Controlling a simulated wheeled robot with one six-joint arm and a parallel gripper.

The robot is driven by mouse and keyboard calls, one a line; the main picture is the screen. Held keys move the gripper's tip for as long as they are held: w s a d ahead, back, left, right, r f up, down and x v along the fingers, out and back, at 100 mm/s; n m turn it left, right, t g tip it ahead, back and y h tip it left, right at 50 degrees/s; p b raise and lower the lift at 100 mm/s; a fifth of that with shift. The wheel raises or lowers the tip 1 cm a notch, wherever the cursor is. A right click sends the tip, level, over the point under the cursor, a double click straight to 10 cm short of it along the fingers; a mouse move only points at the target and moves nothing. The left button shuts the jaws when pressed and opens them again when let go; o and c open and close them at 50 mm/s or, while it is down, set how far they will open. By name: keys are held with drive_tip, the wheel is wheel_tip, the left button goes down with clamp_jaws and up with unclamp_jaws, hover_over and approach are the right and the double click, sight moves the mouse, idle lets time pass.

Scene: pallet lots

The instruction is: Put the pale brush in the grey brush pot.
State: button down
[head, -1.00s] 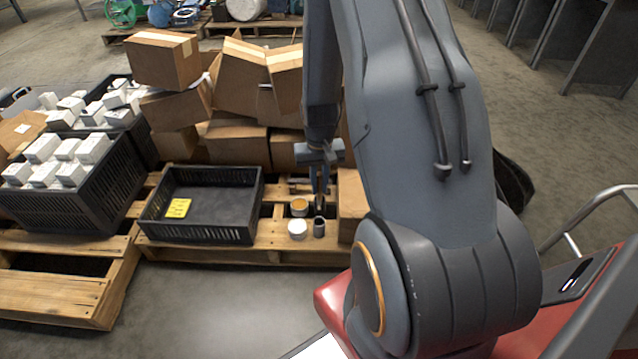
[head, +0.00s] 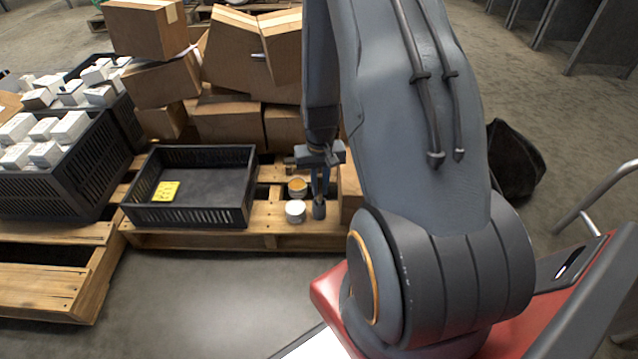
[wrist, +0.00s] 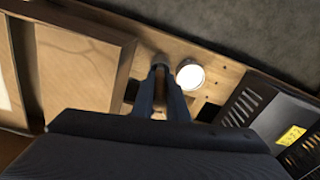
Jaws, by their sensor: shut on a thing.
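My gripper (head: 319,191) is shut on the pale brush, with its fingers pointing down at the grey brush pot (head: 319,211). In the wrist view, a pale strip of the brush (wrist: 160,92) shows between the two fingers (wrist: 161,75). The grey pot (wrist: 161,60) shows just beyond the fingertips, partly covered by them. The brush's lower end is hidden, so I cannot tell whether it is inside the pot.
A white round tin (head: 295,211) stands close left of the pot, with an amber-topped tin (head: 297,187) behind it. A black crate (head: 240,212) with a yellow label is farther left on the wooden pallet (head: 200,238). Cardboard boxes (head: 230,122) are stacked behind.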

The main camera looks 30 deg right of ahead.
sight(319, 192)
drive_tip(key=shift+f+b, duration=0.8)
drive_tip(key=shift+f, duration=0.4)
drive_tip(key=c, duration=1.7)
unclamp_jaws()
drive_tip(key=shift+o, duration=0.2)
drive_tip(key=shift+p, duration=0.45)
drive_tip(key=shift+r, duration=0.1)
